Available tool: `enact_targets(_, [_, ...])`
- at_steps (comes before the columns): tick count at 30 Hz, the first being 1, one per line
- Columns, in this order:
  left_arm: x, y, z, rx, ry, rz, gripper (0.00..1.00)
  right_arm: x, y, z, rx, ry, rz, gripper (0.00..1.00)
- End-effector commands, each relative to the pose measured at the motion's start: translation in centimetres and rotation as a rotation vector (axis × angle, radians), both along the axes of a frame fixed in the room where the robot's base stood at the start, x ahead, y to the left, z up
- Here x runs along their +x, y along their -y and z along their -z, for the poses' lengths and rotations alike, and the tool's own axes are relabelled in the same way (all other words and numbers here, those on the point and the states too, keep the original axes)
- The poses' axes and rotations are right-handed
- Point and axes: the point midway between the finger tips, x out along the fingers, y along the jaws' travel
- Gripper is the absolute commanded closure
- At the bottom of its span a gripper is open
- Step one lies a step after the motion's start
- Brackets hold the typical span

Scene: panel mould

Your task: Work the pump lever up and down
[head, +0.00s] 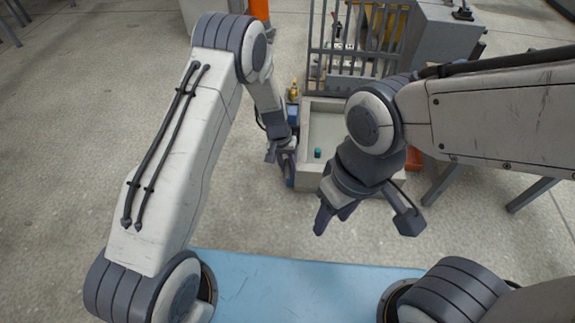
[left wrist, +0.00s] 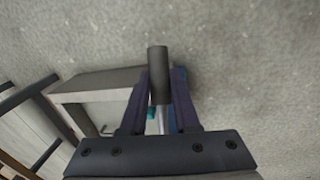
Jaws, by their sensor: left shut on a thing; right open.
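The pump lever shows in the left wrist view as a dark cylindrical grip (left wrist: 157,62) with a paler rod below it. My left gripper (left wrist: 160,90) is shut on the lever, one finger on each side, and the grip end sticks out past the fingertips. In the head view my left gripper (head: 284,168) is beside the left edge of a grey trough, and the lever is hidden there. A blue part with a brass-coloured piece (head: 293,90), probably the pump, stands behind it. My right gripper (head: 334,219) is open and empty in front of the trough.
The grey trough (head: 349,108) holds a small teal object (head: 317,153). A barred grey rack (head: 343,62) and a grey cabinet (head: 440,45) stand behind it. The floor on the left is clear.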

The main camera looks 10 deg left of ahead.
Motion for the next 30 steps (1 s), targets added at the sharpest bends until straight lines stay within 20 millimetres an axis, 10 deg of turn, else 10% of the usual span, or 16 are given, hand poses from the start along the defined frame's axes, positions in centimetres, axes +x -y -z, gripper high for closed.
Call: enact_targets(30, [-0.8,-0.1,-3.0,0.001,-0.362,-0.001,1.0,0.0,0.0,-4.2,0.0,0.0,0.0,0.5])
